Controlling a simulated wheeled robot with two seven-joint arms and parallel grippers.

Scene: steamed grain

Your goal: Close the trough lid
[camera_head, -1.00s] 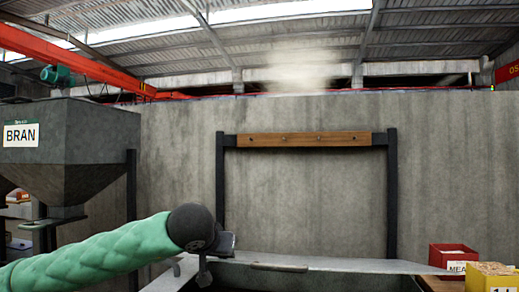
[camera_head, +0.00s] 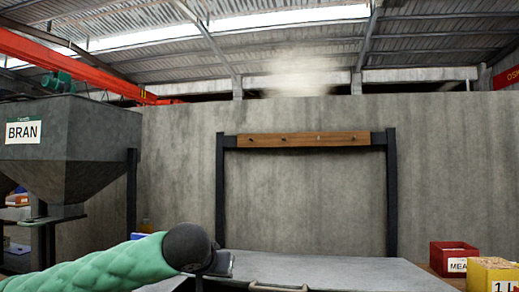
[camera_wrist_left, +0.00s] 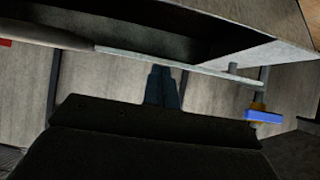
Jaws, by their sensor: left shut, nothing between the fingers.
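The trough lid (camera_head: 335,267) is a flat grey metal panel at the bottom middle of the head view, sloping toward me. Its handle (camera_head: 278,288) is at the bottom edge of the picture. I cannot tell whether the lid rests flush, as its front edge and most of the trough are cut off. My left gripper (camera_head: 222,264) is at the lid's left side, at the end of the green-sleeved arm. Its dark fingers (camera_wrist_left: 162,76) are together and empty in the left wrist view, close below a pale metal edge. Contact is unclear. My right gripper is not in view.
A red box (camera_head: 452,259) and a yellow box (camera_head: 491,274) stand right of the lid. The bran hopper (camera_head: 65,150) is at the left. A black frame with a wooden rail (camera_head: 303,139) stands behind, against the concrete wall. A blue and orange item (camera_wrist_left: 263,116) shows in the wrist view.

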